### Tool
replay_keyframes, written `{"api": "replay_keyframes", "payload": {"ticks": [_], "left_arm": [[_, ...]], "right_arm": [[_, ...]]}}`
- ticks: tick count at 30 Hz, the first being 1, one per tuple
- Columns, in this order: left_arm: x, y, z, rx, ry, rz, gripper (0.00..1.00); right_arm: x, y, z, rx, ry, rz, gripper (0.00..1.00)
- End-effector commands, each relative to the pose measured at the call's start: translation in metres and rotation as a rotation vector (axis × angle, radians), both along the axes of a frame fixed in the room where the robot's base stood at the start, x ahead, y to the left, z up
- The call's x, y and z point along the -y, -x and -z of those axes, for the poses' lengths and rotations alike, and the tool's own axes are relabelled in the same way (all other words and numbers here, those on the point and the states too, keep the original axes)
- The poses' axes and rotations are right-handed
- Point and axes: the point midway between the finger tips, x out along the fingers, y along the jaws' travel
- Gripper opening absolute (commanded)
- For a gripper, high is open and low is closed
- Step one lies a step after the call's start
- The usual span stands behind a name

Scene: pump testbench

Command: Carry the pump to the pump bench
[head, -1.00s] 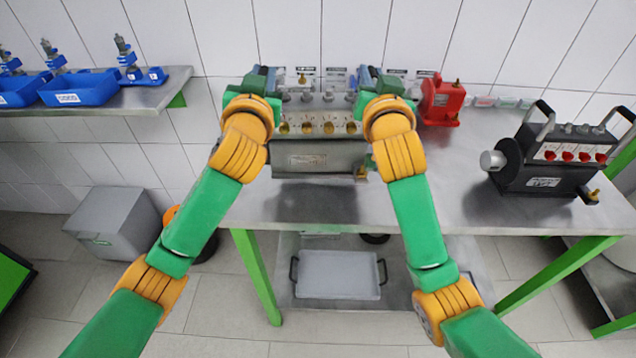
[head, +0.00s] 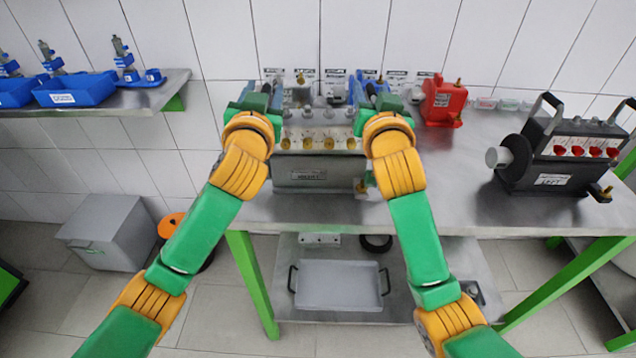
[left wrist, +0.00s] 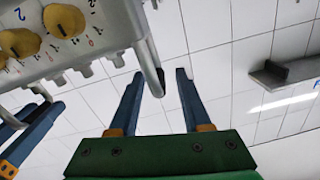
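The pump with yellow knobs (head: 318,171) stands upright at the middle of the steel table, with its knob panel toward me. Its pale panel and a bent handle (left wrist: 147,48) fill the upper left of the left wrist view. My left gripper (head: 262,92) is at the pump's left handle. In the left wrist view its two blue fingers (left wrist: 157,80) are apart, with the handle end between or just in front of them. My right gripper (head: 372,90) is at the right handle, its fingers seen apart; its exact contact is hidden.
A second pump with red knobs (head: 555,160) stands at the table's right. A red unit (head: 441,101) is behind. Blue bins (head: 76,89) sit on a left shelf. A tray (head: 340,284) lies below the table. The table front (head: 440,212) is clear.

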Motion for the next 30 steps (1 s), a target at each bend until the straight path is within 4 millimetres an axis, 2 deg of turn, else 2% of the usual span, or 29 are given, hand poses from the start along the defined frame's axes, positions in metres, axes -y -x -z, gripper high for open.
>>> {"api": "replay_keyframes", "payload": {"ticks": [10, 14, 18, 22, 27, 30], "left_arm": [[0.001, 0.006, -0.001, 0.001, 0.0, 0.001, 0.5], [0.001, 0.032, -0.001, 0.002, 0.002, 0.004, 0.5], [0.002, 0.071, -0.002, 0.003, 0.003, 0.005, 0.5], [0.002, 0.102, -0.001, 0.001, 0.004, 0.003, 0.5], [0.001, 0.121, -0.002, 0.002, 0.001, 0.0, 0.5], [0.001, 0.123, -0.001, 0.0, 0.0, -0.001, 0.5]], "right_arm": [[0.0, 0.0, -0.001, 0.001, 0.0, 0.0, 0.5], [0.0, 0.0, -0.001, 0.001, 0.0, -0.001, 0.5], [0.0, 0.0, -0.001, 0.001, 0.0, -0.001, 0.5], [0.0, 0.0, -0.001, 0.001, 0.0, -0.001, 0.5], [0.0, 0.002, -0.001, 0.001, 0.0, -0.001, 0.5], [-0.001, 0.013, -0.001, 0.003, -0.001, -0.003, 0.5]]}}
